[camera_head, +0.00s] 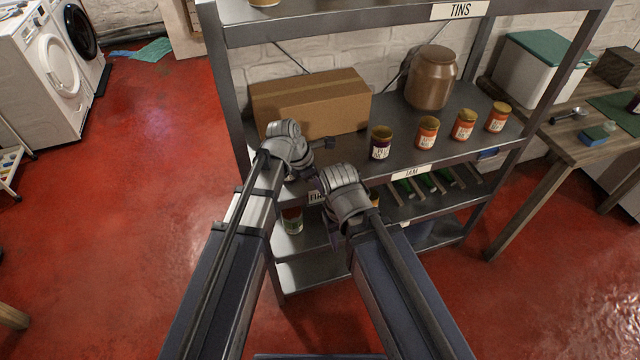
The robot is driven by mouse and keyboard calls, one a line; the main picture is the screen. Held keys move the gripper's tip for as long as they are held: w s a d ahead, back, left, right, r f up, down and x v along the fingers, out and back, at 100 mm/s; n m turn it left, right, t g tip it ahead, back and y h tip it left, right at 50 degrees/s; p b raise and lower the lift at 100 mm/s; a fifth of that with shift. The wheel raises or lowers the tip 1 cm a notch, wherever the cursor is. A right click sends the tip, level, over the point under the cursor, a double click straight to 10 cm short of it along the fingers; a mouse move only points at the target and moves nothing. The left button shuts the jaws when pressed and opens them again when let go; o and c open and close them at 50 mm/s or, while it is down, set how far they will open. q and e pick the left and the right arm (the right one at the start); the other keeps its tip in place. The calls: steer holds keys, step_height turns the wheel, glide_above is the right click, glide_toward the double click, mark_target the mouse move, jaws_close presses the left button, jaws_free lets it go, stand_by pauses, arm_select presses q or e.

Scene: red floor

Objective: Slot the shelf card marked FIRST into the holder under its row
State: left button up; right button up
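I cannot tell whether the card is held or sits in a holder. My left gripper (326,144) is above the middle shelf, in front of the cardboard box, with its dark fingers pointing right. Its finger gap is not clear. The row on this shelf has a dark jar (380,143) and three orange-red jars (427,133).
The grey shelf unit carries a TINS label (460,10) above and a JAM label (411,172) on the middle edge. A cardboard box (310,105) and brown crock (431,78) stand behind. Green bottles (425,183) lie below. A wooden table (560,150) is at right.

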arm_select(q)
steer(key=shift+r, duration=0.1)
steer(key=p+v, duration=0.6)
steer(key=shift+r, duration=0.3)
steer(key=shift+s+a+r+p, duration=0.1)
steer(key=shift+a+r+p, duration=0.25)
steer(key=shift+r+p, duration=0.25)
steer(key=shift+f, duration=0.15)
